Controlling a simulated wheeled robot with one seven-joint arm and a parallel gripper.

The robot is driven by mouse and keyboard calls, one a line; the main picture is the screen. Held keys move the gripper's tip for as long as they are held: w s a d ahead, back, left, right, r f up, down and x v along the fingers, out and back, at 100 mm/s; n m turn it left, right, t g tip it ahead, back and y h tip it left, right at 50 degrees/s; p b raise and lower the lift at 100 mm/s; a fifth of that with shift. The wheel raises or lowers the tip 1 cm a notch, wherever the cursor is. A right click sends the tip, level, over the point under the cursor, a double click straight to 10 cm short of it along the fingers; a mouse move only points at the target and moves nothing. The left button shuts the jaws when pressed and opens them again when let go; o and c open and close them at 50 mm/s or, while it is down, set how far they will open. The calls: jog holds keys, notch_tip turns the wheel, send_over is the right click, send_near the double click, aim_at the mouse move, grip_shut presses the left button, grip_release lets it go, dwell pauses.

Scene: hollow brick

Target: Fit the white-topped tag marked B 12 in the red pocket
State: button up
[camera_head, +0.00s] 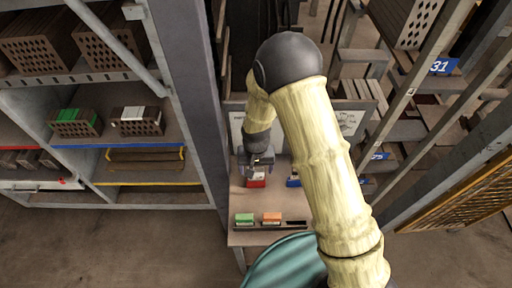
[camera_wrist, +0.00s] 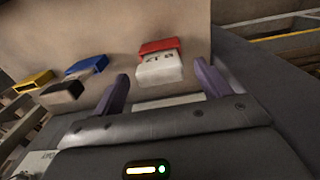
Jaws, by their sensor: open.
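The white-topped tag (camera_wrist: 160,69), its lettering upside down and reading like B 12, sits against the red pocket (camera_wrist: 158,46) in the wrist view. I cannot tell how deep it sits in the pocket. My gripper (camera_wrist: 162,76) is open, its two purple fingers apart on either side of the tag's near end, with gaps showing. In the head view my gripper (camera_head: 257,161) is just above the red pocket (camera_head: 256,182) on the small table, partly covering it.
A blue pocket (camera_wrist: 87,64) and a yellow pocket (camera_wrist: 35,81) stand left in the wrist view. A green-topped tag (camera_head: 244,218) and an orange-topped tag (camera_head: 271,217) stand in a dark rack at the table's front.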

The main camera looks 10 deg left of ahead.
notch_tip(320, 180, up, 16)
jog(key=b, duration=0.2)
jog(key=shift+f+b, duration=0.2)
jog(key=shift+b, duration=0.2)
dwell(0.6)
jog(key=s+d+r+m+t, duration=0.1)
jog(key=s+d, duration=0.2)
jog(key=d, duration=0.9)
jog(key=s+d+r+m+t, duration=0.1)
jog(key=s+d, duration=0.3)
jog(key=d, duration=0.9)
jog(key=shift+d+r+m+t, duration=0.3)
jog(key=shift+r, duration=0.35)
jog(key=shift+c, duration=0.5)
dwell(0.5)
